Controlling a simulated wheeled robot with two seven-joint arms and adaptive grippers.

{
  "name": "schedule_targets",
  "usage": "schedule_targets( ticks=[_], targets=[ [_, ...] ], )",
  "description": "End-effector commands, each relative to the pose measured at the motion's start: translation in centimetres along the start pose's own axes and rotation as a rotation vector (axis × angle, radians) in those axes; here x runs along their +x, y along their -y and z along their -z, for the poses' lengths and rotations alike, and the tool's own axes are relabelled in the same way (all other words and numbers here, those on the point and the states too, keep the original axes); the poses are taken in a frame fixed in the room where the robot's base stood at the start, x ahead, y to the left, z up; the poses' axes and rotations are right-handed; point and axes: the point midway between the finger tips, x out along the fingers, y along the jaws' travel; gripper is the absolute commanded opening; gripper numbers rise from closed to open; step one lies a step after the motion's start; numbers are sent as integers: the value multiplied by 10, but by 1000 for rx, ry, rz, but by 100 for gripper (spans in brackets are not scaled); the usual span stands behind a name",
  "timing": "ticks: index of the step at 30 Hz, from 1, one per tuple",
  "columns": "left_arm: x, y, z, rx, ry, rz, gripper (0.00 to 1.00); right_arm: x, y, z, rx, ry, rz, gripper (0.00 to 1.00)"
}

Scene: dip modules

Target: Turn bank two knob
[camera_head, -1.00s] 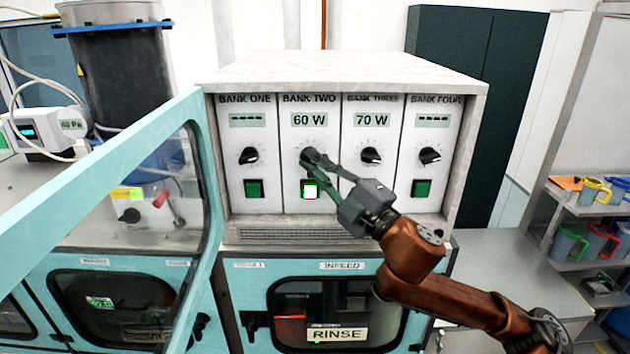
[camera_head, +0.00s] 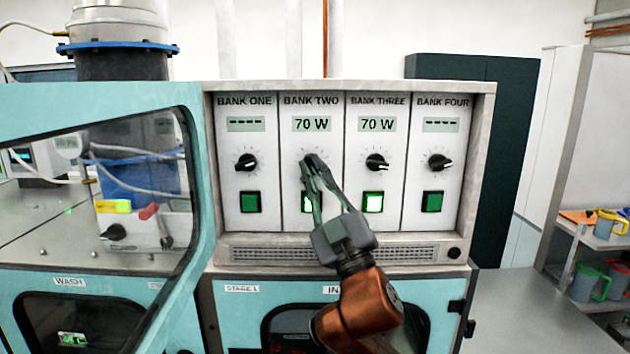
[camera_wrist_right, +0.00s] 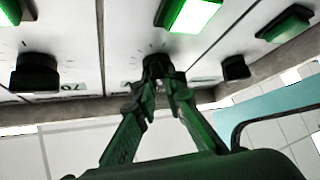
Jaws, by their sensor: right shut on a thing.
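The grey-white control box has a BANK TWO panel (camera_head: 326,218) whose display (camera_head: 312,124) reads 70 W. My right gripper (camera_head: 309,162) reaches up from below, with its fingertips on the bank two knob and largely covering it in the head view. In the right wrist view the dark knob (camera_wrist_right: 157,66) sits between the fingertips of my right gripper (camera_wrist_right: 158,84), which is shut on it. The lit green bank two button (camera_head: 306,203) is partly hidden behind the fingers. My left gripper is not in view.
The bank three display (camera_head: 376,124) also reads 70 W, and its button (camera_head: 373,202) is lit. Bank one (camera_head: 244,124) and bank four (camera_head: 440,124) show dashes. An open light-blue framed door (camera_head: 203,205) stands at the left. Shelves with mugs (camera_head: 590,283) are at the right.

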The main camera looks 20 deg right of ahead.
Motion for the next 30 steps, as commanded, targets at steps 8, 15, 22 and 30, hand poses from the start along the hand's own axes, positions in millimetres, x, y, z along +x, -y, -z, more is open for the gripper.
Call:
schedule_targets(
  ticks=[8,15,22,30],
  targets=[
    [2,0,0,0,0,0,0,1,-3,1,9,-2,-15,0],
    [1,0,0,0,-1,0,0,2,-4,2,8,-3,-15,12],
    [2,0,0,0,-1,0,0,1,-2,1,8,-2,-13,28],
    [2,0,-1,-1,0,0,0,0,-1,1,9,-2,-11,28]
  ],
)
